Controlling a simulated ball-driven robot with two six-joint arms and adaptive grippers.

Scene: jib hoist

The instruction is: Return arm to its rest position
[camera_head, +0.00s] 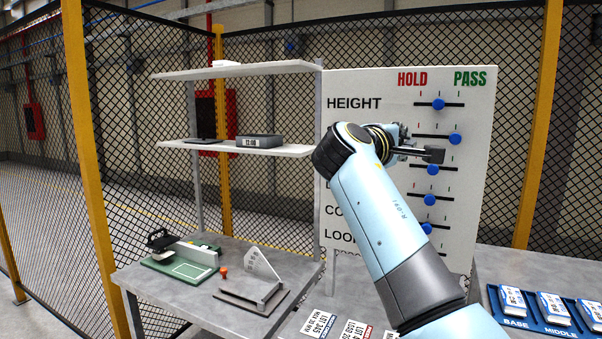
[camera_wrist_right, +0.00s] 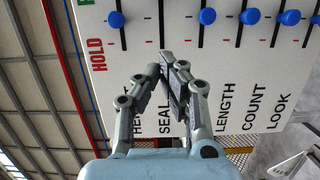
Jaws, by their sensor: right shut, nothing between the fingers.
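My right arm, light blue, reaches up from the lower right in the head view, across the front of the white board (camera_head: 470,255). My right gripper (camera_head: 437,155) is shut and empty, in front of the board near the second and third slider rows. In the right wrist view the gripper (camera_wrist_right: 172,70) has its fingertips together, with the board behind. The top blue knob (camera_head: 439,104) is near mid-slot. The second knob (camera_head: 455,139) sits toward PASS. The third knob (camera_head: 432,170) and the lower ones are near mid-slot. Whether the gripper touches the board cannot be told. My left gripper is not in view.
A grey table (camera_head: 215,310) at left holds a green fixture (camera_head: 180,262) and a grey stand (camera_head: 250,290). Shelves (camera_head: 240,69) stand above it. A blue tray (camera_head: 545,325) with labelled packs lies at lower right. Mesh fencing with yellow posts surrounds the area.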

